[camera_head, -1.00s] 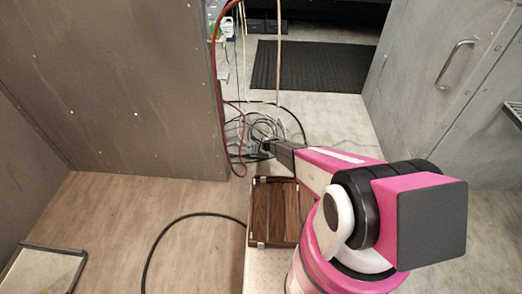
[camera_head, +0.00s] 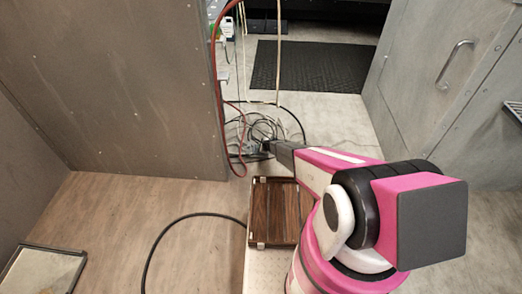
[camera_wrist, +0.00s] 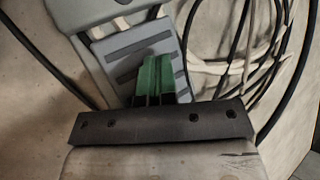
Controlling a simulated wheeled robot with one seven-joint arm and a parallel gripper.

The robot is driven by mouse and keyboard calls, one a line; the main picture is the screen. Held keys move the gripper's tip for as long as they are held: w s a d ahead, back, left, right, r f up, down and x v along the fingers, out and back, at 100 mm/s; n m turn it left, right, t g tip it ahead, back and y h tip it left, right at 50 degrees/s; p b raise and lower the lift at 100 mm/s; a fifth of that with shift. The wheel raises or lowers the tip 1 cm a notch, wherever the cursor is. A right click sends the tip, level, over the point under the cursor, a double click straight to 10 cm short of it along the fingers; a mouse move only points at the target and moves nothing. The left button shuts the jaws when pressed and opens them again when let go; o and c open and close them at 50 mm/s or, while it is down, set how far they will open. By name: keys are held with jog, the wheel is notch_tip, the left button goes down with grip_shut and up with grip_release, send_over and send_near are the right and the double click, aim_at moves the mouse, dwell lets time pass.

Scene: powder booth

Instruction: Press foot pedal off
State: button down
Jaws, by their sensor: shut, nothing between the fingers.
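The foot pedal (camera_wrist: 130,46) is a grey unit with a ribbed tread, seen at the top middle of the wrist view. In the head view the pedal (camera_head: 254,151) is small and partly hidden among cables on the floor. My gripper (camera_wrist: 155,72) shows as green fingers held together, empty, over the ribbed tread. Whether the fingertips touch the tread or hover just above it I cannot tell. In the head view my gripper (camera_head: 268,148) is a dark end at the pedal, and my arm hides part of the floor to the right.
Coiled black and pale cables (camera_wrist: 255,50) lie right beside the pedal. A red hose (camera_head: 221,100) hangs along the brown panel (camera_head: 120,80) on the left. A wooden slatted box (camera_head: 275,212) stands below my gripper. A dark mat (camera_head: 315,66) lies behind.

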jog(key=shift+f, duration=0.15)
dwell(0.3)
jog(key=shift+f, duration=0.35)
jog(key=shift+r, duration=0.2)
dwell(0.3)
jog(key=shift+r, duration=3.2)
